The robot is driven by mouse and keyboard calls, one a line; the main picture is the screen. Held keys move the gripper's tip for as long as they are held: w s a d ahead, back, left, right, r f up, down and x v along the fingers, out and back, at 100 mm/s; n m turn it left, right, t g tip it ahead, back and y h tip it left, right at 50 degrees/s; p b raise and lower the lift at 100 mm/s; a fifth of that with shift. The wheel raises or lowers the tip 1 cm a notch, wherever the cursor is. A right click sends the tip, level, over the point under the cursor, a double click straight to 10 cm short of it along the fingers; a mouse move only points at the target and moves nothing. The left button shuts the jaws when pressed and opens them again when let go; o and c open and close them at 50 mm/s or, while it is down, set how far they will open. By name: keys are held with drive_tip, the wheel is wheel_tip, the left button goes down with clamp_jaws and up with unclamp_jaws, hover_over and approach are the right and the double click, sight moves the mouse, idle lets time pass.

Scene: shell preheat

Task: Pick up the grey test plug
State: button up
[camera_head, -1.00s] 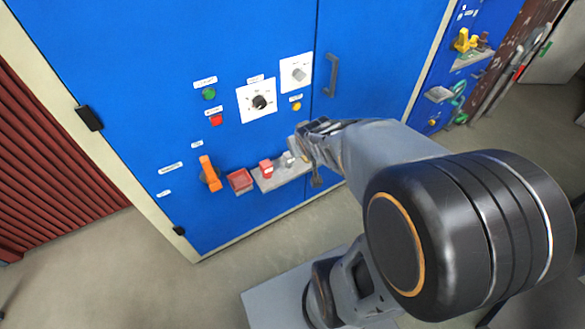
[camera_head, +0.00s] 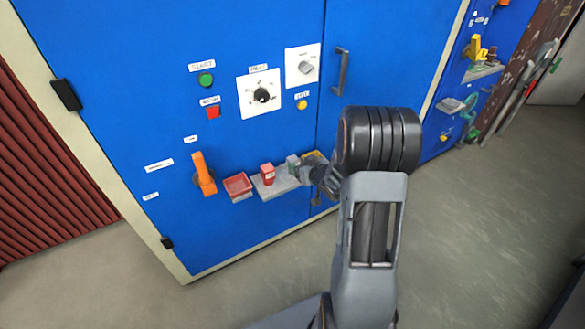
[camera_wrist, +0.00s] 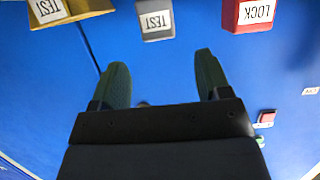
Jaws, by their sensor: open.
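The grey test plug (camera_wrist: 155,20) shows at the top middle of the wrist view, its white TEST label upside down. In the head view it is a small grey block (camera_head: 293,163) on the grey shelf (camera_head: 277,189), partly crowded by my gripper. My gripper (camera_wrist: 162,75) is open and empty. The plug lies beyond the fingertips, roughly in line with the gap between them, with blue panel showing between. In the head view my gripper (camera_head: 316,173) is close to the right end of the shelf.
A red LOCK block (camera_wrist: 248,14) and a yellow TEST block (camera_wrist: 68,12) flank the grey plug. In the head view, a red tray (camera_head: 238,186) and an orange handle (camera_head: 204,174) are left of the shelf. A door handle (camera_head: 342,72) is above right.

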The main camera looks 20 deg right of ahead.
sight(294, 159)
drive_tip(key=shift+b+x, duration=0.7)
drive_tip(key=shift+x, duration=2.95)
drive_tip(key=shift+f, duration=0.1)
drive_tip(key=shift+s, duration=0.1)
drive_tip(key=shift+d, duration=0.1)
drive_tip(key=c, duration=1)
